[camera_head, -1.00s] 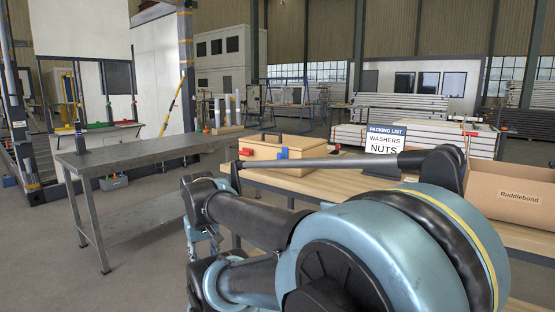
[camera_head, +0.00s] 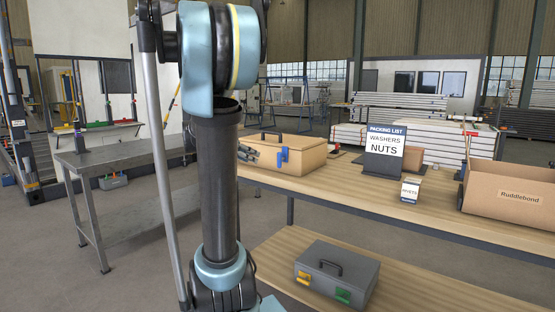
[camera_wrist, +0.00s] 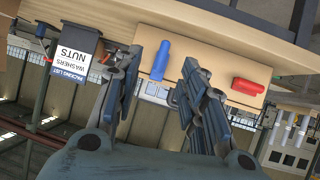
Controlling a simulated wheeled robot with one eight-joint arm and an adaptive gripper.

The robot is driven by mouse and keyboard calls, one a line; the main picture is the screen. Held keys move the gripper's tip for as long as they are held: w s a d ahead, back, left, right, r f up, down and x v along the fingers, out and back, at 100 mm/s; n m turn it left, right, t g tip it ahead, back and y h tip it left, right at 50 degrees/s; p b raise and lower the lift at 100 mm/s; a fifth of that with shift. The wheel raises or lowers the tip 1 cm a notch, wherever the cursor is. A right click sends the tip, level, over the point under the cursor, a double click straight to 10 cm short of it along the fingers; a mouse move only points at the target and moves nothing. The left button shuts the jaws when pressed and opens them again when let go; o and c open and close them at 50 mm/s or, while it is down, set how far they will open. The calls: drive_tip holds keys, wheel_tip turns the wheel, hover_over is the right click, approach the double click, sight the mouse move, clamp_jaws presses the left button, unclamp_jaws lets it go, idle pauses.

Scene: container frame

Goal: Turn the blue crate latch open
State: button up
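The wooden crate (camera_head: 310,160) with a dark top handle stands on the left end of the wooden bench. Its blue latch (camera_head: 283,156) is on the front face, and in the wrist view the blue latch (camera_wrist: 161,60) stands crosswise to the crate's long edge. The red latch (camera_wrist: 248,86) lies along the crate in the wrist view; in the head view my gripper hides it. My gripper (camera_wrist: 163,64) is open, its fingers spread on either side of the blue latch in that view. I cannot tell whether they touch it. In the head view my gripper (camera_head: 247,153) is at the crate's left front.
A packing list sign (camera_head: 384,145), a small rivets sign (camera_head: 411,191) and a cardboard box (camera_head: 510,195) stand on the bench to the right. A grey case (camera_head: 338,272) with yellow and green latches is on the lower shelf. A grey table (camera_head: 120,152) is at left.

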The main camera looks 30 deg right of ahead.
sight(278, 156)
drive_tip(key=shift+m+h, duration=0.8)
drive_tip(key=w+r+x, duration=0.1)
drive_tip(key=x, duration=0.5)
drive_tip(key=r+x, duration=0.1)
drive_tip(key=x, duration=0.6)
drive_tip(key=w+r+x, duration=0.1)
drive_tip(key=x, duration=0.5)
drive_tip(key=shift+w+d, duration=0.35)
drive_tip(key=shift+d, duration=0.3)
drive_tip(key=shift+c, duration=0.3)
clamp_jaws()
drive_tip(key=shift+a, duration=0.1)
